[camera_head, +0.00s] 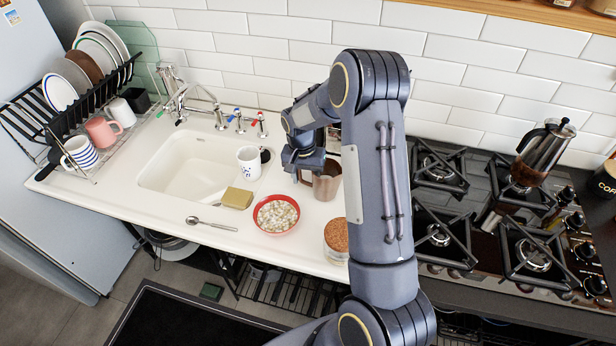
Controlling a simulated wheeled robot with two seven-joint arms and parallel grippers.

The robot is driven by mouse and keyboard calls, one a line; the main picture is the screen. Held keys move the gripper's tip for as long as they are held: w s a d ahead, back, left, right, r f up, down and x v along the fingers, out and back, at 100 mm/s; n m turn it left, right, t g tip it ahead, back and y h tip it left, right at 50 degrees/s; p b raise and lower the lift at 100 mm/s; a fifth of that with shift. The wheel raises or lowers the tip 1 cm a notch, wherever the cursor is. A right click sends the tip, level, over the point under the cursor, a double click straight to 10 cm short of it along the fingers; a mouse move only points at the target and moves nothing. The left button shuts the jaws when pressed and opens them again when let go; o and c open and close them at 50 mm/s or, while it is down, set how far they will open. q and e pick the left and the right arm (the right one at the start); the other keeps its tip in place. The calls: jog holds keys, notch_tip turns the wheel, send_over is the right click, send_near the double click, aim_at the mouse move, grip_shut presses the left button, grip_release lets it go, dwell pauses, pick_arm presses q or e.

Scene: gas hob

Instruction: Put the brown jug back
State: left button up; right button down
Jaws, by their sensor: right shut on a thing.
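The brown jug (328,183) stands at the right end of the white counter, close to the hob. It looks upright and has a dull metallic brown body. My right gripper (307,174) reaches down at its left side and is shut on it. The fingertips are small and partly hidden, so the exact grip point is unclear. Whether the jug touches the counter is hard to tell. My left gripper is out of view.
A white mug (249,162), sponge (237,198), spoon (211,223) and red bowl (276,215) lie left of the jug. A lidded jar (336,236) stands in front. A coffee press (542,150) stands on the hob (478,243) at right. A dish rack (60,138) is far left.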

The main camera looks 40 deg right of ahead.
jog(key=shift+f, duration=0.2)
jog(key=c, duration=0.7)
grip_release()
